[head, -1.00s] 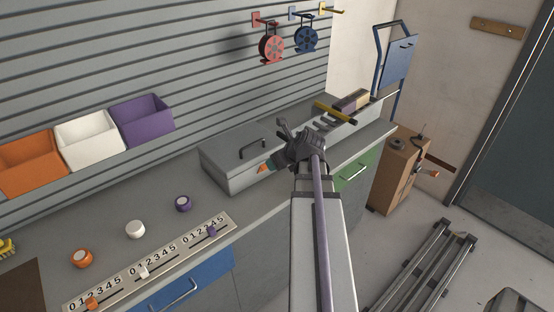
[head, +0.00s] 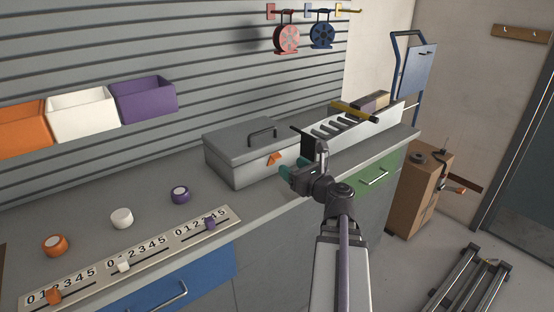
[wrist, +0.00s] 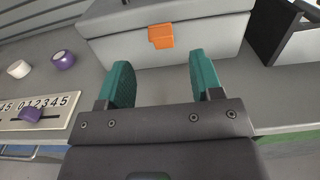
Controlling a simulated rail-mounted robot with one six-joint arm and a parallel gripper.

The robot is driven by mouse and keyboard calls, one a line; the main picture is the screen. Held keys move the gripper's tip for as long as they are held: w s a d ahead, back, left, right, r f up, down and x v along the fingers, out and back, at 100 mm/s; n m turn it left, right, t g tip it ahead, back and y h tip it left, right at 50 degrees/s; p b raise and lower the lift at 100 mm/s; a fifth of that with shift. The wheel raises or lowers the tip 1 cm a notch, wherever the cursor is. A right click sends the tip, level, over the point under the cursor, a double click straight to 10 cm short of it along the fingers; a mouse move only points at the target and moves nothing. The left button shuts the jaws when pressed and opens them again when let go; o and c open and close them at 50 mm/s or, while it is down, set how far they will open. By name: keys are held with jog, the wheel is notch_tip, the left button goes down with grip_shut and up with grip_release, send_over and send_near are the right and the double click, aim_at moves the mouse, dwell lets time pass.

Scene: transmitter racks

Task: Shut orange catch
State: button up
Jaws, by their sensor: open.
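The orange catch (head: 274,159) is on the front face of a grey lidded box (head: 231,171) on the counter. In the wrist view the catch (wrist: 161,36) sits near the top of the box's front, at the lid seam, tilted slightly. Whether it is fastened is hard to tell. The lid is down and has a dark handle (head: 263,136). My gripper (head: 290,172) is in front of the box, apart from the catch. In the wrist view its two teal fingers (wrist: 158,82) are spread with nothing between them, and the catch lies beyond them.
A white slotted rack (head: 345,130) stands to the right of the box. A slider panel (head: 130,262) and several knobs, including a purple one (head: 180,194), lie to the left. The counter in front of the box is clear.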

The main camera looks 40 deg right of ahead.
aim_at(276, 155)
jog(key=w, duration=0.8)
jog(key=shift+d, duration=0.15)
jog(key=c, duration=0.9)
jog(key=shift+w+r+g+p, duration=0.1)
jog(key=shift+r+g+p, duration=0.3)
jog(key=shift+p, duration=0.5)
jog(key=shift+c, duration=0.2)
jog(key=shift+w+r+p, duration=0.1)
jog(key=shift+w+p, duration=0.05)
jog(key=shift+p, duration=0.4)
jog(key=shift+f+g, duration=0.35)
jog(key=shift+g, duration=0.05)
jog(key=o, duration=0.9)
